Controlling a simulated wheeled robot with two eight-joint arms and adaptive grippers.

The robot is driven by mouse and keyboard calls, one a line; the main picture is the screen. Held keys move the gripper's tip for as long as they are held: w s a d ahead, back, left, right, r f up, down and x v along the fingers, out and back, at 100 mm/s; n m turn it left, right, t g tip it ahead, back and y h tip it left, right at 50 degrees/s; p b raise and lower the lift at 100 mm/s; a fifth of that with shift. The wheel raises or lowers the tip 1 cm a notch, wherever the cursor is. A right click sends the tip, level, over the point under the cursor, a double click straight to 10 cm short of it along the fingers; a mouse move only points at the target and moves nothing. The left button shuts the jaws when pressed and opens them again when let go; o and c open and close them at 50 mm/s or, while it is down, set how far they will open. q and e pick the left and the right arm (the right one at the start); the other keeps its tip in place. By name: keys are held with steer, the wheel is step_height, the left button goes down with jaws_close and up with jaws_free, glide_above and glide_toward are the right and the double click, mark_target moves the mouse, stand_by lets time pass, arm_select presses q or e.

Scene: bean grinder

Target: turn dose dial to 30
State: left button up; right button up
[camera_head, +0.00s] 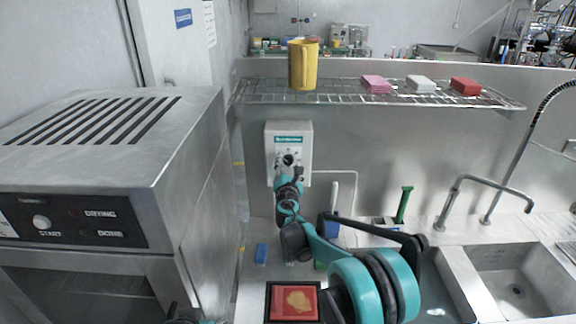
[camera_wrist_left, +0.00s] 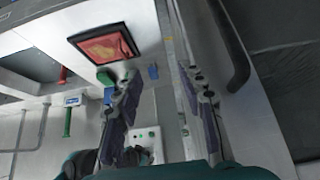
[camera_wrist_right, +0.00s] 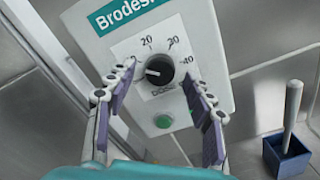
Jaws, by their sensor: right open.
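The dose dial (camera_wrist_right: 159,70) is a black round knob on a white box (camera_wrist_right: 205,25) with a teal label, fixed to the steel wall. Its pale pointer mark seems to face left, away from the printed 30 (camera_wrist_right: 173,43). The marks 20 and 40 also show. My right gripper (camera_wrist_right: 158,80) is open, with one finger on each side of the dial; I cannot tell whether they touch it. In the head view the right gripper (camera_head: 287,170) covers the box's (camera_head: 290,133) lower part. My left gripper (camera_wrist_left: 160,98) is open and empty in its wrist view.
A green button (camera_wrist_right: 163,121) sits below the dial. A blue holder with a white-handled brush (camera_wrist_right: 287,155) stands to the right. A wire shelf (camera_head: 345,97) with a yellow jug (camera_head: 303,65) hangs above. A steel machine (camera_head: 95,205) stands left, a sink (camera_head: 515,280) right.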

steer(key=shift+w+r, duration=0.1)
steer(key=shift+w, duration=0.2)
steer(key=c, duration=1.2)
steer(key=shift+o, duration=0.2)
steer(key=shift+d, duration=0.1)
